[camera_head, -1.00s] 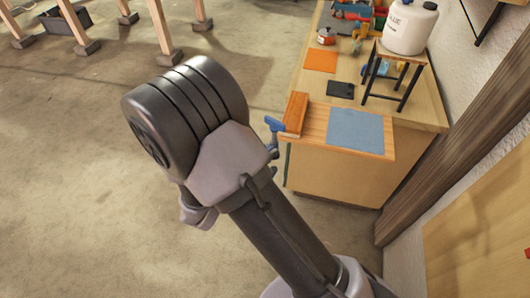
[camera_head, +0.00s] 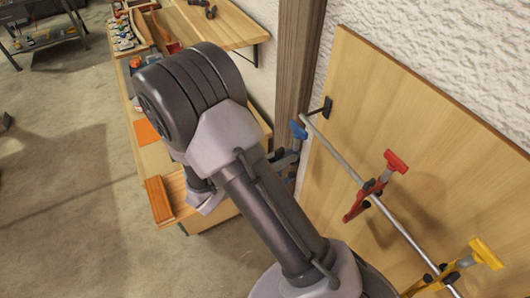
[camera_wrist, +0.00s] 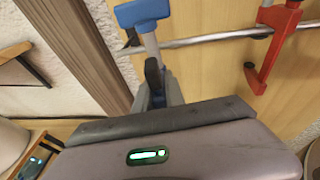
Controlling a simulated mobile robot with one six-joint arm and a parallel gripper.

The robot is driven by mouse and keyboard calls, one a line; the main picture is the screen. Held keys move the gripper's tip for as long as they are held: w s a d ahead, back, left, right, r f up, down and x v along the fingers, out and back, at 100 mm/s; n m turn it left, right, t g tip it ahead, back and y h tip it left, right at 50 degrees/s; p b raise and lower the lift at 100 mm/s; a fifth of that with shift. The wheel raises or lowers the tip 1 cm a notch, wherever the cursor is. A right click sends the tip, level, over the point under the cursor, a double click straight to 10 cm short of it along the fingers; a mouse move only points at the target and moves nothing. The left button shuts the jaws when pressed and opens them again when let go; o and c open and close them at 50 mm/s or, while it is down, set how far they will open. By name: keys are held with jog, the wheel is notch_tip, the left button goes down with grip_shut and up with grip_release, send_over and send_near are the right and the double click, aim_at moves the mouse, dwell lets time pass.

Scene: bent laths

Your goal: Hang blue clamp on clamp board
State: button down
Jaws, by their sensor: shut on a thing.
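My gripper (camera_wrist: 157,88) is shut on the blue clamp (camera_wrist: 143,13), whose blue head and pale bar stick out past the fingers in the wrist view. In the head view the clamp's blue end (camera_head: 298,130) shows beside the left end of the metal rail (camera_head: 330,138) on the wooden clamp board (camera_head: 375,110). In the wrist view the rail (camera_wrist: 205,39) runs behind or against the clamp. I cannot tell whether they touch. My arm hides most of the gripper in the head view.
A red clamp (camera_head: 370,186) and a yellow clamp (camera_head: 455,267) hang on the rail to the right, with free rail between blue and red. A dark wooden post (camera_head: 298,60) stands left of the board. The workbench (camera_head: 165,160) lies behind my arm.

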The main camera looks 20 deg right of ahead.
aim_at(307, 137)
jog(key=s+d+r+p, duration=0.1)
jog(key=r+p, duration=0.1)
jog(key=r, duration=0.1)
jog(key=d+r+m+g+p, duration=0.1)
jog(key=r+p, duration=0.1)
jog(key=r, duration=0.1)
jog(key=s+d+r+g+p, duration=0.1)
jog(key=r+p, duration=0.1)
jog(key=r, duration=0.1)
jog(key=shift+s+r+m+p, duration=0.2)
jog(key=shift+s+m+p, duration=0.1)
jog(key=shift+m+p, duration=0.1)
jog(key=shift+s+d+r+g, duration=0.25)
jog(key=shift+d+g, duration=0.05)
jog(key=shift+d, duration=0.05)
jog(key=b+x, duration=0.1)
jog(key=x, duration=0.2)
jog(key=f+b+x, duration=0.1)
jog(key=x, duration=0.2)
jog(key=f+b+x, duration=0.1)
jog(key=b+x, duration=0.1)
jog(key=x, duration=0.1)
jog(key=shift+d, duration=0.1)
jog(key=shift+f+b, duration=0.75)
jog(key=shift+f, duration=0.1)
